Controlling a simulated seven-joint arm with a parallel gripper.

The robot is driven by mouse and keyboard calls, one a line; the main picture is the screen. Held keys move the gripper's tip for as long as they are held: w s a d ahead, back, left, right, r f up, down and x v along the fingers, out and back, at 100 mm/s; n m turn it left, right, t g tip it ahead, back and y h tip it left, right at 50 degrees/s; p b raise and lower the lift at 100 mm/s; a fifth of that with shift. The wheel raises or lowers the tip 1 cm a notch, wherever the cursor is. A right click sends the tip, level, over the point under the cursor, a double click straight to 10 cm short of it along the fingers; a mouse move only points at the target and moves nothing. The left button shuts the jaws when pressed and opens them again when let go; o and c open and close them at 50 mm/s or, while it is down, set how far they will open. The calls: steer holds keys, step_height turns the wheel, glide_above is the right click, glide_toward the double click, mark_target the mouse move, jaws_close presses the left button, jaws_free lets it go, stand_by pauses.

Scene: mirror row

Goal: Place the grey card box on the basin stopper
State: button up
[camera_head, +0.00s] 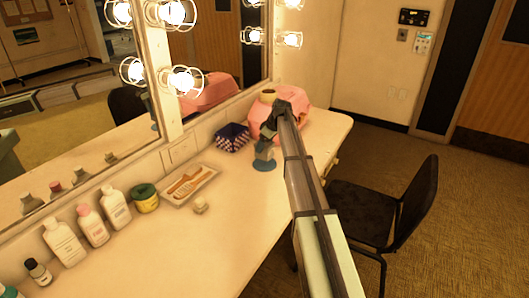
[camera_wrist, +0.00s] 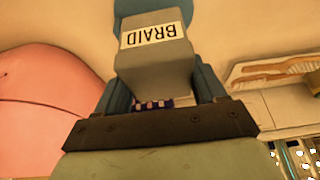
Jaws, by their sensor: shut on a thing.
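The grey card box (camera_head: 264,151) is held upright in my gripper (camera_head: 270,141) near the far part of the counter. In the wrist view, the box (camera_wrist: 155,65) shows a pale label reading "BRAID" between the fingers of my gripper (camera_wrist: 162,92), which is shut on it. The basin stopper (camera_head: 267,165) is a flat blue disc directly below the box in the head view. A blue part of the stopper (camera_wrist: 145,7) also shows behind the box in the wrist view. I cannot tell whether the box touches the stopper, and the box hides part of it.
A pink rounded thing (camera_head: 295,118) stands close behind my gripper. A dark checkered basket (camera_head: 233,138) is to the left. A tray (camera_head: 177,203) with brushes, a small pale block (camera_head: 200,206), a green-lidded jar (camera_head: 145,198) and several bottles line the mirror. The counter's front is clear.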

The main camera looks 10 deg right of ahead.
steer(key=shift+f, duration=1.85)
steer(key=shift+f, duration=0.15)
steer(key=o, duration=1.1)
steer(key=v, duration=1.2)
